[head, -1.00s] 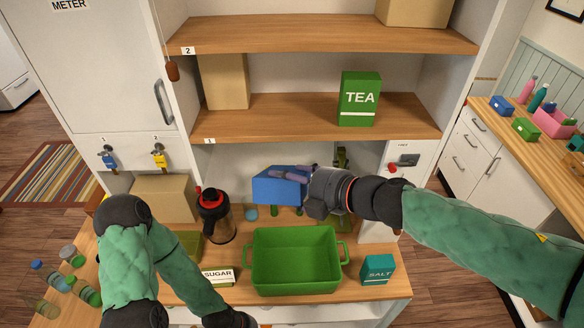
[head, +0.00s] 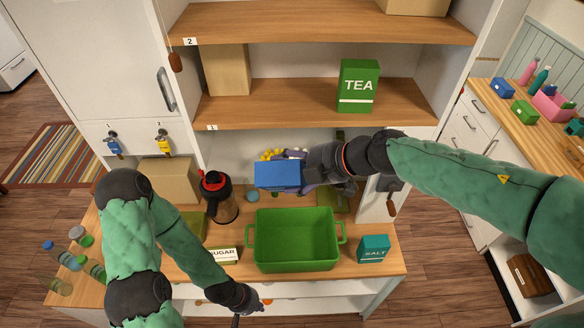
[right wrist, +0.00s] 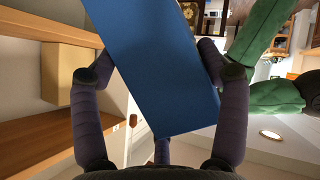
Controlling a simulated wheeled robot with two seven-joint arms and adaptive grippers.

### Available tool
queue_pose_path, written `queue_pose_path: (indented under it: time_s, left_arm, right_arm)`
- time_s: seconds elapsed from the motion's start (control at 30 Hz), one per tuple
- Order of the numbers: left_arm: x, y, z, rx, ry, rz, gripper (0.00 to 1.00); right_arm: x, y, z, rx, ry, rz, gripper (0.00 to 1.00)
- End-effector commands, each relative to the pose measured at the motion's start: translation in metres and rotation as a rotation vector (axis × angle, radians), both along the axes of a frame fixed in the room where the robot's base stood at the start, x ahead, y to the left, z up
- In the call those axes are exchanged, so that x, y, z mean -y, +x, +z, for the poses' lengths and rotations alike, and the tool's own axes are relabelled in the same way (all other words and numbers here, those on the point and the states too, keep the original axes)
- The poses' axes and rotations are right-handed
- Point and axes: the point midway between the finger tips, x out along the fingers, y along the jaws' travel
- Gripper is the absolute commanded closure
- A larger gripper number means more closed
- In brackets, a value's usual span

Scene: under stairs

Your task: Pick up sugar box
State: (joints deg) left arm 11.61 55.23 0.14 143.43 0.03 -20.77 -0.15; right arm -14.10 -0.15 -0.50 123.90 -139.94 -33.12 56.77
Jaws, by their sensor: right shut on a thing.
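A pale box lettered SUGAR (head: 223,255) lies on the wooden worktop in the head view, just left of the green crate; my left forearm hides part of it. My left gripper (head: 250,312) is low in the head view at the worktop's front edge, apart from the SUGAR box; its finger opening is unclear. My right gripper (head: 312,170) is shut on a plain blue box (head: 277,175) and holds it above the back of the green crate. In the right wrist view the blue box (right wrist: 165,75) sits between the fingers, with no lettering visible.
The green crate (head: 258,262) looks empty. A teal SALT box (head: 373,248) stands right of it. A dark flask (head: 219,200) and cardboard box (head: 170,180) stand at the back left. A TEA box (head: 358,85) stands on the shelf above.

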Motion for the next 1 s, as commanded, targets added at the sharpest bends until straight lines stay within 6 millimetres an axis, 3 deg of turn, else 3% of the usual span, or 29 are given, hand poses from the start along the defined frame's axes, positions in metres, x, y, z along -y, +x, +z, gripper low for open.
queue_pose_path:
  time_s: [0.5,0.87,0.9,1.0]
  left_arm:
    - [0.0000,0.0001,0.0002,0.000,0.000,0.000,1.00]
    - [0.0000,0.0001,0.0002,0.000,0.000,0.000,1.00]
    - [0.0000,0.0001,0.0002,0.000,0.000,0.000,1.00]
    - [0.0000,0.0000,0.0002,0.000,0.000,0.000,1.00]
  right_arm:
    - [-0.0001,0.0016,0.0002,-0.489,0.001,-0.001,0.73]
    - [0.0000,0.0002,0.0011,-0.553,0.003,-0.002,0.73]
    - [0.0000,0.0002,0.0011,-0.553,0.003,-0.002,0.36]
    - [-0.0001,0.0003,0.0011,-0.552,0.003,-0.002,0.64]
